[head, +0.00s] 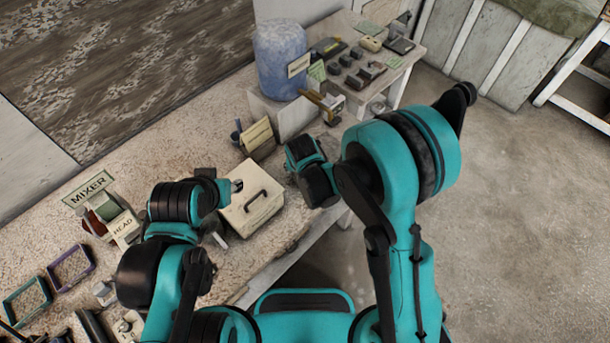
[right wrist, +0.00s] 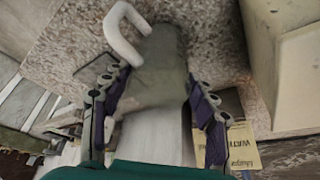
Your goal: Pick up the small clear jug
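The small clear jug (right wrist: 160,65) shows in the right wrist view as a greyish, see-through body with a pale curved handle (right wrist: 122,32) at its upper left. My right gripper (right wrist: 155,88) has one purple-padded finger on each side of the jug's body. The pads appear to press against it with no clear gap. Whether the jug is lifted off the surface is hard to tell. In the head view the jug is not seen, and my right arm's wrist (head: 315,172) hides that gripper. My left gripper (head: 236,186) is over the edge of a cream box; its fingers are too small to read.
The cream box (head: 252,208) with a dark handle stands on the speckled bench (head: 150,130). A yellow card (right wrist: 228,145) is close to my right gripper.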

